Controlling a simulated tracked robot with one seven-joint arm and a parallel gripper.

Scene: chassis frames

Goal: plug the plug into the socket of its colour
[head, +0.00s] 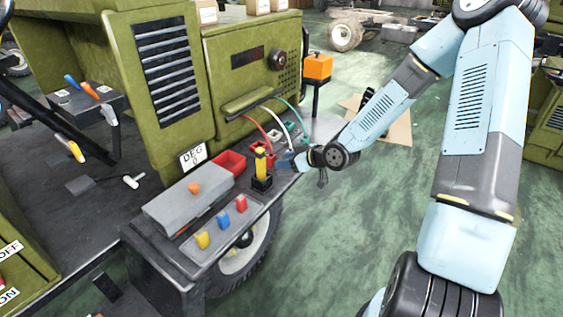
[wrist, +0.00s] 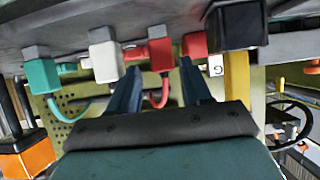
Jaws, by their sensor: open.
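In the wrist view a red plug-like block (wrist: 160,53) with a red cable hangs at the ledge. A white block (wrist: 106,60) and a teal block (wrist: 42,75) with cables are to its left. In the head view the red block (head: 263,147), white cable (head: 283,125) and teal block (head: 290,127) sit in a row by the panel. My gripper (wrist: 159,68) is open and empty, its fingertips on either side of the red block in the picture; I cannot tell whether they reach around it.
An orange box (head: 318,67) stands behind. Open floor lies right.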

